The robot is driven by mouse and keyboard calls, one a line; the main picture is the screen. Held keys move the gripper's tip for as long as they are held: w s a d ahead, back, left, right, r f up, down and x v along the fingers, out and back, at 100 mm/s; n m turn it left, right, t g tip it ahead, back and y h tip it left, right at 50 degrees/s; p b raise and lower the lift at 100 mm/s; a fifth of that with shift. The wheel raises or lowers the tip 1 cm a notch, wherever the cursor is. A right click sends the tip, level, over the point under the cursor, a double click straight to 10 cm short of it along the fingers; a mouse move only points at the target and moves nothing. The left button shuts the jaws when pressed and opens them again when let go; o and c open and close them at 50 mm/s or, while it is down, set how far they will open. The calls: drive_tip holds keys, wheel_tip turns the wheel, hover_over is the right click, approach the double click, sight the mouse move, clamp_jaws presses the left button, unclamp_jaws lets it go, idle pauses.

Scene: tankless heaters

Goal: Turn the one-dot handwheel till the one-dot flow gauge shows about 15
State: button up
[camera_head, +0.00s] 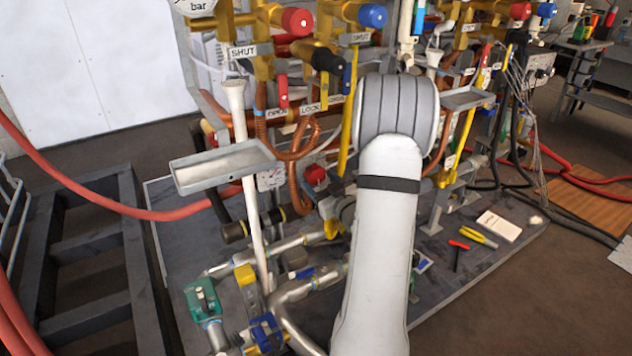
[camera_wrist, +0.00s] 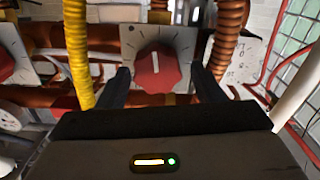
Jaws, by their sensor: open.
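In the wrist view a red handwheel (camera_wrist: 156,70) with a white pointer line, pointing almost straight up, sits on a grey plate (camera_wrist: 185,37) with tick marks. One dark dot shows at the plate's upper left. My gripper (camera_wrist: 160,75) is open, with one dark finger on each side of the handwheel; I cannot tell whether either touches it. A white dial (camera_wrist: 240,62) stands to the right, seen at a slant; its reading and dot marking are not legible. In the head view my arm covers the gripper.
A second red knob (camera_wrist: 8,62) is at the left edge of the wrist view. A yellow corrugated hose (camera_wrist: 77,50) and a copper one (camera_wrist: 230,30) flank the handwheel closely. In the head view a grey tray (camera_head: 222,165) juts out left of my arm.

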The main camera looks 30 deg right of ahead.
drive_tip(key=shift+w+d, duration=0.15)
drive_tip(key=shift+w, duration=0.9)
